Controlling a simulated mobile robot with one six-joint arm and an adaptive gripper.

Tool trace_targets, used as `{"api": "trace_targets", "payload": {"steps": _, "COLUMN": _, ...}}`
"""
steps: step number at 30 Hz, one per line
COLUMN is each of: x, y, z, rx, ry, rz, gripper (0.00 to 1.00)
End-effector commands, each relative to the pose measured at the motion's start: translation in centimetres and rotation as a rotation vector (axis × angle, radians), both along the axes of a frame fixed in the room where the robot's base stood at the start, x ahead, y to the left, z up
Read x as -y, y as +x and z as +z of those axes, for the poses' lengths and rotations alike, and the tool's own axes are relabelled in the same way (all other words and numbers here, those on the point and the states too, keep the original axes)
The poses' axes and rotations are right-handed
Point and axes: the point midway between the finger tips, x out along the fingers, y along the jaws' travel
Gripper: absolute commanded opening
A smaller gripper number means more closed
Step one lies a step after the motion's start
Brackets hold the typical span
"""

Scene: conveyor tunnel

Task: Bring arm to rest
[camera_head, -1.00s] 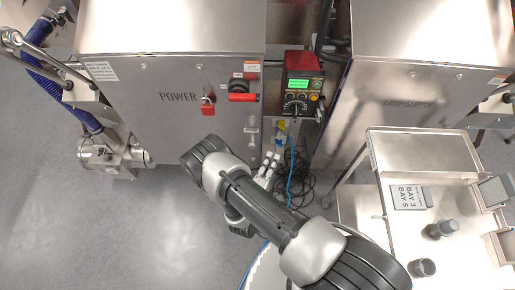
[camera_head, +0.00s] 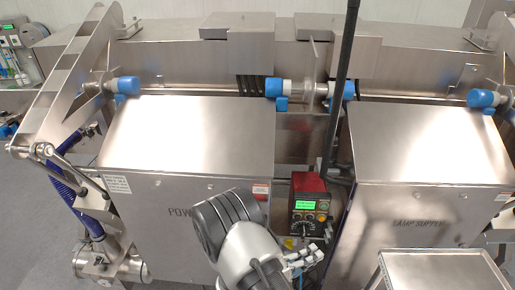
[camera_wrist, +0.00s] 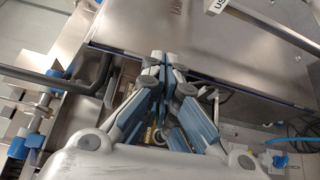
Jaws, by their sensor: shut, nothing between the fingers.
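My gripper (camera_wrist: 164,68) is in the wrist view with its blue and grey fingers closed together at the tips and nothing between them. It points toward a steel cabinet edge. In the head view my arm (camera_head: 238,238) comes up from the bottom middle, bent in front of the POWER cabinet (camera_head: 150,235). A red and black control box (camera_head: 309,205) with a green screen stands just to the right of the arm.
The LAMP SUPPLY cabinet (camera_head: 425,205) stands to the right, with a steel tray top (camera_head: 440,272) in front of it. A blue hose (camera_head: 70,190) and steel linkage are at the left. The conveyor tunnel with blue-capped fittings (camera_head: 275,88) runs behind.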

Motion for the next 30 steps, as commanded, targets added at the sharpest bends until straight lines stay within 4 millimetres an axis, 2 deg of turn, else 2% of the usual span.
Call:
{"api": "trace_targets", "payload": {"steps": 1, "x": 1.1, "y": -0.3, "z": 2.4, "rx": -0.005, "ry": 0.028, "rz": -0.079, "gripper": 0.0}}
{"api": "trace_targets", "payload": {"steps": 6, "x": 4.3, "y": -3.3, "z": 8.3, "rx": -0.072, "ry": 0.153, "rz": -0.322, "gripper": 0.0}}
{"api": "trace_targets", "payload": {"steps": 9, "x": 5.7, "y": -5.7, "z": 11.1, "rx": -0.115, "ry": 0.257, "rz": -0.438, "gripper": 0.0}}
{"api": "trace_targets", "payload": {"steps": 14, "x": 6.9, "y": -9.9, "z": 14.5, "rx": -0.175, "ry": 0.462, "rz": -0.576, "gripper": 0.0}}
{"api": "trace_targets", "payload": {"steps": 18, "x": 6.9, "y": -13.4, "z": 16.7, "rx": -0.21, "ry": 0.672, "rz": -0.639, "gripper": 0.0}}
{"api": "trace_targets", "payload": {"steps": 22, "x": 6.0, "y": -16.2, "z": 18.4, "rx": -0.226, "ry": 0.879, "rz": -0.645, "gripper": 0.0}}
{"api": "trace_targets", "payload": {"steps": 30, "x": 2.6, "y": -20.2, "z": 21.4, "rx": -0.176, "ry": 1.291, "rz": -0.492, "gripper": 0.0}}
